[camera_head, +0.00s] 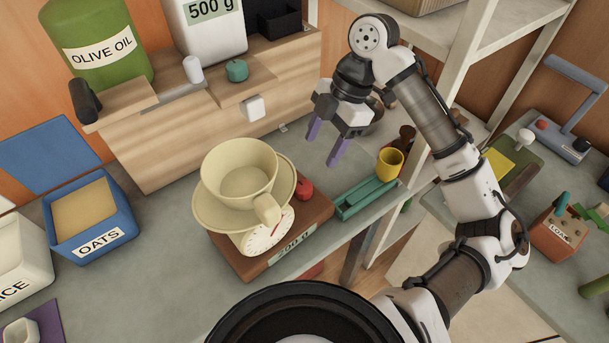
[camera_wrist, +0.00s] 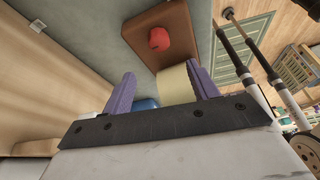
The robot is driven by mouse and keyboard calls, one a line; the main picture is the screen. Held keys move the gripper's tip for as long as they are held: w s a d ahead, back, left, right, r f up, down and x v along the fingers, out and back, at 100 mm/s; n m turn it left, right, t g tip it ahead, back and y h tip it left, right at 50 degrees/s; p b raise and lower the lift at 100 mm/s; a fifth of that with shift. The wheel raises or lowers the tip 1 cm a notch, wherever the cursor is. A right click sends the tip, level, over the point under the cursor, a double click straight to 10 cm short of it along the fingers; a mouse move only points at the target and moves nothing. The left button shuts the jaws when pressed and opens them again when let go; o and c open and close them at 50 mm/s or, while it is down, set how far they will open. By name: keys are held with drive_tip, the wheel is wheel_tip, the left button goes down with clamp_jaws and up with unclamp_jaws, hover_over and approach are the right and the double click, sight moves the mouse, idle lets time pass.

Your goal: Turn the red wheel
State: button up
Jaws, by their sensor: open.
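The red wheel (camera_head: 304,189) is a small round knob on the right side of the brown scale base (camera_head: 320,208), beside the cream pan and dial. It also shows in the wrist view (camera_wrist: 159,39) near the top, beyond my fingertips. My gripper (camera_head: 323,145) is open and empty, its purple fingers pointing down. It hangs above the counter, behind and slightly right of the wheel, apart from it. In the wrist view the gripper (camera_wrist: 161,70) has a cream part of the scale or cup (camera_wrist: 176,86) between its fingers in the picture, farther off.
A cream cup (camera_head: 240,172) stands on the scale's saucer-like pan, close left of the wheel. A green tray (camera_head: 368,199) and a yellow cup (camera_head: 390,162) are to the right. A wooden shelf unit (camera_head: 170,150) is behind. Bare counter lies between shelf and scale.

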sight(303, 185)
drive_tip(key=p+x, duration=0.1)
drive_tip(key=x, duration=1)
drive_tip(key=shift+a+f, duration=0.1)
drive_tip(key=shift+f, duration=0.05)
drive_tip(key=c, duration=1)
